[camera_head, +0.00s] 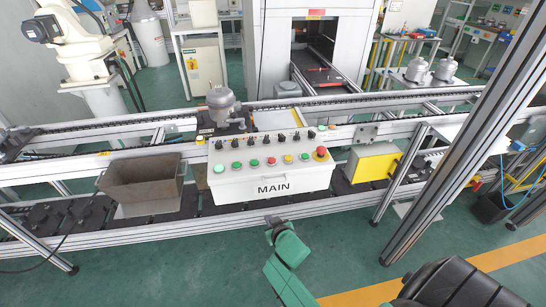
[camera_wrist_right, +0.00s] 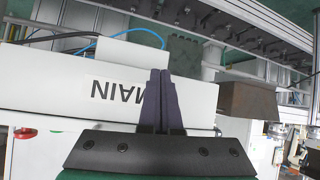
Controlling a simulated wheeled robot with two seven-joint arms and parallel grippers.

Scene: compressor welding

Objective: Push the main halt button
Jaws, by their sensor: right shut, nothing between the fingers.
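The white control box labelled MAIN (camera_head: 230,187) stands on the conveyor frame in the middle of the head view. Its sloped top has a red mushroom button (camera_head: 320,153) at the right end, beside a row of green, red and yellow buttons and black switches. My right gripper (camera_head: 273,221) is in front of and below the box's front face, apart from the red button. In the right wrist view, its dark fingers (camera_wrist_right: 160,100) are together and empty, with the upside-down MAIN lettering behind them. A small red part (camera_wrist_right: 25,133) shows at the lower left there. My left gripper is out of view.
A brown open bin (camera_head: 143,187) is left of the box, and a yellow-sided box (camera_head: 372,164) is right of it. A metal canister (camera_head: 221,104) stands behind the panel. A slanted aluminium post (camera_head: 465,130) crosses the right side.

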